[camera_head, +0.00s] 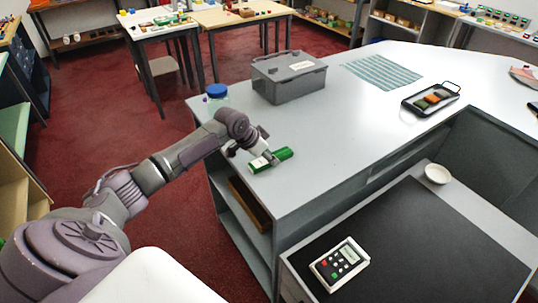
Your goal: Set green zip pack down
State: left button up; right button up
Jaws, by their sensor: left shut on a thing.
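The green zip pack (284,154) is a small green packet with a white label at its left end. It is at the near left part of the grey counter (330,140), on or just above the top; I cannot tell if it touches. My left gripper (270,160) reaches over it from the left and is shut on it. The fingers hide part of its middle. My right gripper is not in view.
A grey lidded bin (289,88) and a blue-capped jar (217,93) stand behind the pack. A calculator-like device (340,264) lies in front on a dark mat.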

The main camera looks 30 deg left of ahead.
pick_arm(q)
jog(key=o, duration=1.1)
jog(key=shift+f, duration=0.1)
jog(key=shift+o, duration=0.2)
jog(key=shift+r, duration=0.2)
jog(key=b+v, duration=0.2)
jog(key=v, duration=1)
jog(key=shift+f, duration=0.1)
